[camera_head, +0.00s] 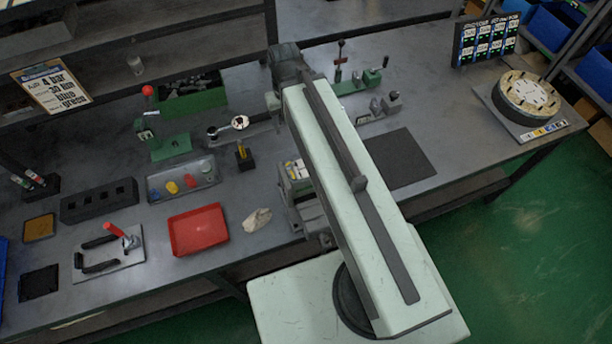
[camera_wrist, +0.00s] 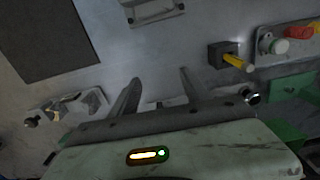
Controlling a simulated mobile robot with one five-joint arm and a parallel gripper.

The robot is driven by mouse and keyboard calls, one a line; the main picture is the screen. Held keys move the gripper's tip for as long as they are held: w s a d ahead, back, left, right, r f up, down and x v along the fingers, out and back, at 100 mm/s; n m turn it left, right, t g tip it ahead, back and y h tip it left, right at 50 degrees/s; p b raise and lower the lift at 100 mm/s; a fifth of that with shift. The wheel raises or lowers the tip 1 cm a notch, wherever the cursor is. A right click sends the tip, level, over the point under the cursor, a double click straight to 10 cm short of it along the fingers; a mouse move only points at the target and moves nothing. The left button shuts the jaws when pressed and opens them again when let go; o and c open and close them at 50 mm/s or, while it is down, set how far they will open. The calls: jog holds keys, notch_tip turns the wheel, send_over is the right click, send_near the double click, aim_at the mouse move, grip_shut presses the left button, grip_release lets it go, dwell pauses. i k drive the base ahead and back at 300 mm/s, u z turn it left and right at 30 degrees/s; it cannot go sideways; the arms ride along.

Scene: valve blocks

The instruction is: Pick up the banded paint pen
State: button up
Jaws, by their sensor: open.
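A thin yellow pen-like piece (camera_wrist: 237,63) stands in a small black block in the wrist view, right of my fingers; in the head view it is upright in the block, left of my arm. No bands can be made out on it. Two pale pens with coloured marks (camera_head: 34,177) lean in a black holder at the far left of the head view. I cannot tell for sure which is the banded paint pen. My gripper (camera_wrist: 158,78) is open, with nothing between its fingers, over bare bench. The head view does not show the fingers clearly.
A grey tray (camera_head: 157,196) with small coloured pieces and a red tray (camera_head: 196,249) lie left of my arm. A green stand with a red knob (camera_head: 147,92) rises behind. A dark mat (camera_head: 412,160) lies to the right. A round dial (camera_head: 500,95) stands at the far right.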

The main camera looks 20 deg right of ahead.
aim_at(240, 143)
jog(key=z, duration=0.1)
jog(key=k, duration=0.3)
jog(key=u, duration=2.35)
jog(key=i, duration=0.5)
jog(key=u, duration=0.1)
